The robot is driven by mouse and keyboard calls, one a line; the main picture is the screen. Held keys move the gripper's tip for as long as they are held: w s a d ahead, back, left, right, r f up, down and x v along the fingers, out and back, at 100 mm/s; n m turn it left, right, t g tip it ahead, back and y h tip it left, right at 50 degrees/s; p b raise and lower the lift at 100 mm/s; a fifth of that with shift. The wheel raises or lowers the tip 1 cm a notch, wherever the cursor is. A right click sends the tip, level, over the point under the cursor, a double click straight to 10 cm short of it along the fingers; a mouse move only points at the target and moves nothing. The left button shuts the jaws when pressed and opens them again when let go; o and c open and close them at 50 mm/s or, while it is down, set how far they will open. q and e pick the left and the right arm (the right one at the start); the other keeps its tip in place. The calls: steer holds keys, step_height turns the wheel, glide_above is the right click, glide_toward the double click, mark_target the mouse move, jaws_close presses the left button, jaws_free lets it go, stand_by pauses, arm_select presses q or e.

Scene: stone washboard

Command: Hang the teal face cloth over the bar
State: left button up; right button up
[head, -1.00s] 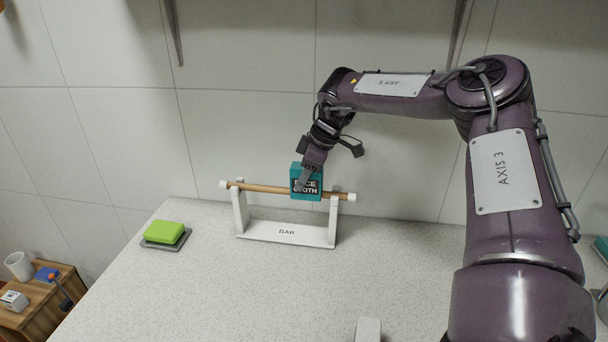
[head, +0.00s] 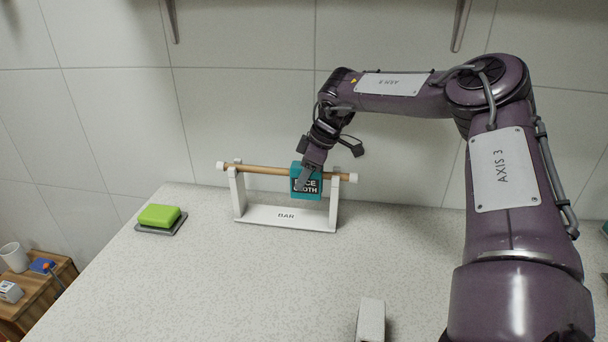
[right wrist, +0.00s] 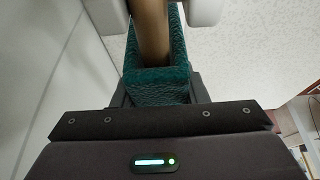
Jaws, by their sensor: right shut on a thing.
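The teal face cloth (head: 305,188) is at the wooden bar (head: 258,170), right of the bar's middle, and its lettered front hangs below the bar. The bar lies level on a white stand (head: 285,217) marked BAR. My right gripper (head: 312,168) is shut on the cloth near its top, coming down from above. In the right wrist view the cloth (right wrist: 155,82) has a side on each side of the bar (right wrist: 152,35), with my dark fingers outside them. Whether the cloth's fold touches the bar is unclear. My left gripper is not in view.
A green block (head: 159,215) sits on a grey dish (head: 147,230) at left on the speckled counter (head: 220,285). A pale block (head: 370,320) stands at the front. The tiled wall (head: 240,110) is close behind the bar. A wooden side table (head: 40,290) stands lower left.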

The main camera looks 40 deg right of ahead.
steer(key=o, duration=1.1)
steer(key=shift+o, duration=0.2)
steer(key=b+v, duration=0.1)
steer(key=v, duration=0.7)
steer(key=shift+f, duration=0.1)
steer(key=shift+a+f, duration=0.1)
